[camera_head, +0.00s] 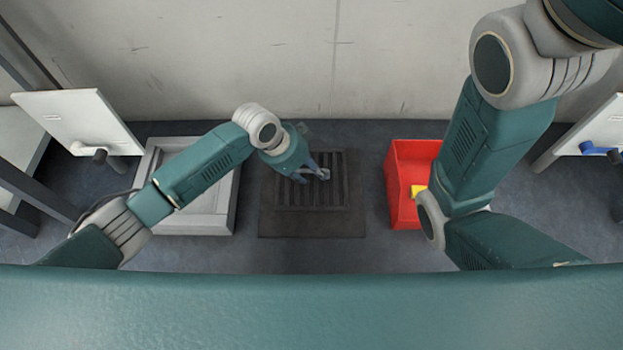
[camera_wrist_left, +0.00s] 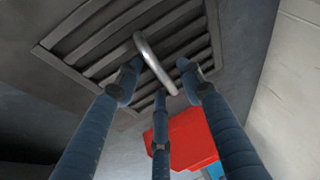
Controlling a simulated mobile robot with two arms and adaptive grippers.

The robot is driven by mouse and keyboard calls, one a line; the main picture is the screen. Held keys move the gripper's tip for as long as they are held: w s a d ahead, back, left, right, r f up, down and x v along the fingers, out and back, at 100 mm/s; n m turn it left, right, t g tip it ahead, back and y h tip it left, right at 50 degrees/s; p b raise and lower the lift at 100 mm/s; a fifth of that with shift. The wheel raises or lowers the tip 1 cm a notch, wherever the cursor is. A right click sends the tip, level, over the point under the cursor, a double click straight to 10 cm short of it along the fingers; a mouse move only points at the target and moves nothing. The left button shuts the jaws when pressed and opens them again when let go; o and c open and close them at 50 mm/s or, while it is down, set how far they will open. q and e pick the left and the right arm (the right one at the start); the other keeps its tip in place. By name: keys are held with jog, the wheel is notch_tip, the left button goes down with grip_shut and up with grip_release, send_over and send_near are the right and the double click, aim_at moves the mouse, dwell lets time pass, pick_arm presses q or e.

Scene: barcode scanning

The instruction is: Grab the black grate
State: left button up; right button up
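The black grate (camera_head: 312,224) lies flat on the dark surface in the middle of the head view, with a slatted square in it. The slats also show in the left wrist view (camera_wrist_left: 95,38). A curved metal handle (camera_wrist_left: 155,63) stands out from the grate. My left gripper (camera_head: 318,174) is over the slats. In the left wrist view its blue fingers (camera_wrist_left: 160,85) are spread apart around the handle, with a fingertip on either side; I cannot tell whether any touches it. My right gripper is outside the frames; only its arm shows.
A grey tray (camera_head: 190,222) is on the left, under my left arm. White panels (camera_head: 75,118) stand at both sides. A wall closes the back.

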pick_arm(q)
grip_shut()
jog(key=shift+r, duration=0.2)
